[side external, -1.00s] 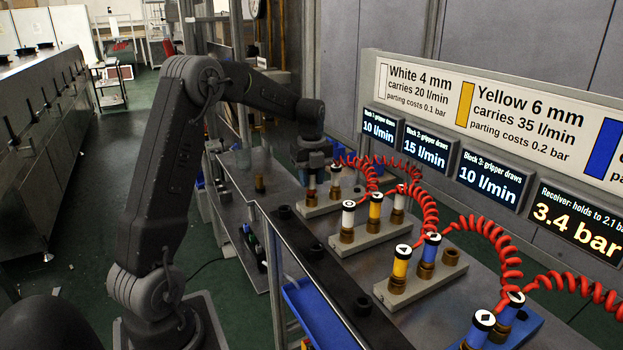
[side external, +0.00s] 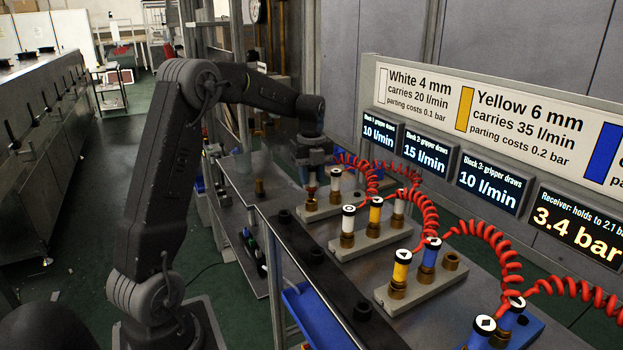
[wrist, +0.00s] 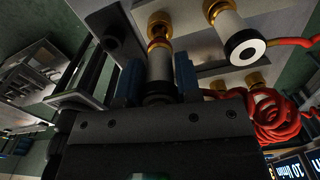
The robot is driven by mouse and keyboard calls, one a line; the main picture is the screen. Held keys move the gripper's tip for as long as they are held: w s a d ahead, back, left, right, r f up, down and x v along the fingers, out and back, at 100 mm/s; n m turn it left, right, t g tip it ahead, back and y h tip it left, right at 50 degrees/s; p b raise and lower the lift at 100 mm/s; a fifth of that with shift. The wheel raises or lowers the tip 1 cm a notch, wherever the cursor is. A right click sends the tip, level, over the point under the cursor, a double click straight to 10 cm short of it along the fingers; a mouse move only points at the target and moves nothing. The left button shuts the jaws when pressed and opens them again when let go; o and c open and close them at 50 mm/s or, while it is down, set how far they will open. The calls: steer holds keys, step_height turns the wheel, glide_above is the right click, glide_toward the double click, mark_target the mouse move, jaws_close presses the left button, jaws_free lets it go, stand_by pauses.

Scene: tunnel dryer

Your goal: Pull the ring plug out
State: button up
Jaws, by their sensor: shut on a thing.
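My gripper (side external: 312,170) is at the nearest-left fitting of the farthest block. In the wrist view its blue fingers (wrist: 158,82) are shut on a white plug (wrist: 160,66). The held plug is in line with a brass socket (wrist: 158,20), with an orange-brown band between them; I cannot tell how deep it sits. Its marked end is hidden by my gripper. A white plug with a round ring-like mark (side external: 348,222) stands upright in the second block. In the wrist view, another white plug (wrist: 231,27) shows a black end with a pale centre.
Red coiled hoses (side external: 425,205) run behind the blocks, one (wrist: 270,115) close to my gripper. Yellow (side external: 401,269) and blue plugs (side external: 430,252) stand on nearer blocks. A dark rail (side external: 335,280) lies along the bench front. The receiver display (side external: 575,230) reads 3.4 bar.

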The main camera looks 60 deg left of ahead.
steer(key=shift+r, duration=0.25)
steer(key=shift+r, duration=2)
